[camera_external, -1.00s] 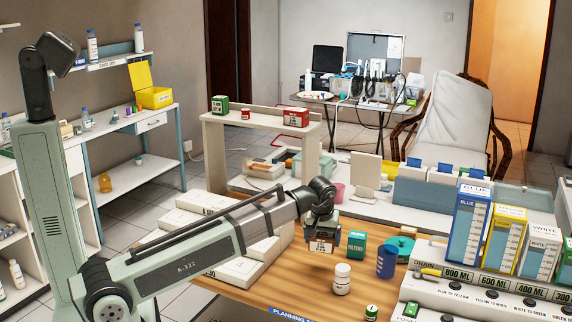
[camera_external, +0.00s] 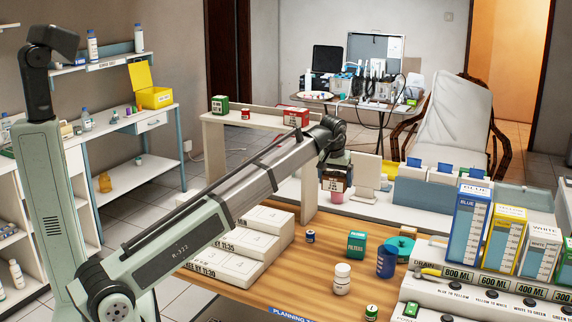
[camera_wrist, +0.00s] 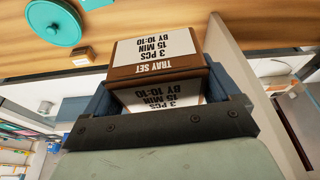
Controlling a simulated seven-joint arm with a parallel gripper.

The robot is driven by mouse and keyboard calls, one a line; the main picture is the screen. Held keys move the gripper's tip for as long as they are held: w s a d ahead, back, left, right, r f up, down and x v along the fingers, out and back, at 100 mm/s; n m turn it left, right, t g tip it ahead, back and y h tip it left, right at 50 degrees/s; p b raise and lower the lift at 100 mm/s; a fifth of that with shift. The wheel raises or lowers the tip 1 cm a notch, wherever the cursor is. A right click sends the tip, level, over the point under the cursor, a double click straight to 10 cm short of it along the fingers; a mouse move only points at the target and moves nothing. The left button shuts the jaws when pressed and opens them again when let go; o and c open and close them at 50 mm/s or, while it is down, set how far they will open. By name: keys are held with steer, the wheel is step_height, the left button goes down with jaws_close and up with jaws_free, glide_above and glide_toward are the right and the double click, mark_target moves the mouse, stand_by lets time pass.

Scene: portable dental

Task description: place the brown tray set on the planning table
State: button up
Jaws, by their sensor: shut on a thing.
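The brown tray set (camera_wrist: 157,53) is a box with white labels reading "TRAY SET", "3 PCS", "15 MIN" and "BY 10:10". My gripper (camera_wrist: 160,82) is shut on it, with a dark finger on either side. In the external view my gripper (camera_external: 336,170) holds the brown tray set (camera_external: 335,184) up beyond the far edge of the planning table, right of the shelf stand's upright. The planning table (camera_external: 262,281) has a wooden top and a blue front label, partly cut off. The fingertips are too small to make out there.
White boxes (camera_external: 228,268) are stacked on the table's left. A small blue can (camera_external: 310,236), a green box (camera_external: 357,244), a white bottle (camera_external: 342,279) and a blue cup (camera_external: 386,261) stand on the wood. Bare wood lies in front. The drain unit (camera_external: 450,290) fills the right.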

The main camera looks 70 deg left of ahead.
steer(key=w+a+r+m, duration=0.2)
steer(key=a+r, duration=0.8)
steer(key=r, duration=0.2)
steer(key=w+a+r+m, duration=0.1)
steer(key=w+a+r, duration=0.2)
steer(key=a+r, duration=0.8)
step_height(320, 180, up, 3)
steer(key=n, duration=0.2)
glide_above(272, 120)
steer(key=shift+s+d+f, duration=0.1)
steer(key=shift+s+f, duration=0.05)
steer(key=shift+f, duration=1.45)
steer(key=shift+s+d+f, duration=0.1)
steer(key=shift+f, duration=1.5)
steer(key=shift+s+f, duration=0.15)
steer(key=shift+f, duration=1.45)
steer(key=shift+f, duration=0.1)
steer(key=o, duration=0.9)
